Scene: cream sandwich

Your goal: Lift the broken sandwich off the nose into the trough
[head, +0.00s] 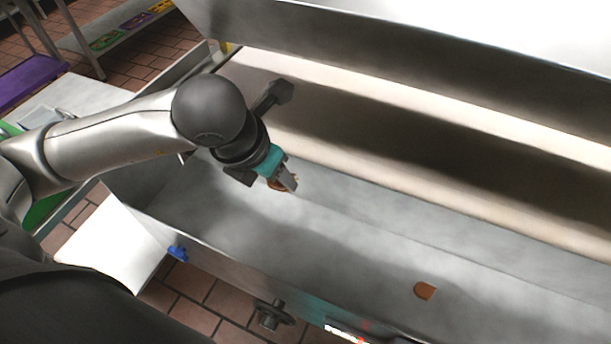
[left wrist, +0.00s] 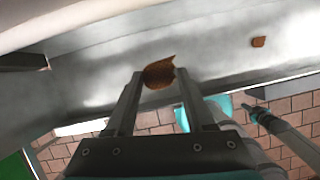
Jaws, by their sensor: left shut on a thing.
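My left gripper (head: 287,184) is shut on a broken brown sandwich piece (head: 275,185), which shows partly behind the fingers. In the left wrist view the same jagged-edged piece (left wrist: 160,73) sits between the fingertips of the left gripper (left wrist: 156,78). In the head view gripper and piece are over the left part of the long grey metal trough (head: 350,240); the gap below them cannot be told. A second brown piece (head: 425,291) lies on the trough floor to the right, and it also shows in the left wrist view (left wrist: 258,42).
The cream belt (head: 330,150) runs along the far side of the trough, with a metal housing (head: 400,40) above it. A blue clamp (head: 177,253) and a handwheel (head: 272,314) are on the near side. The trough floor between the two pieces is clear.

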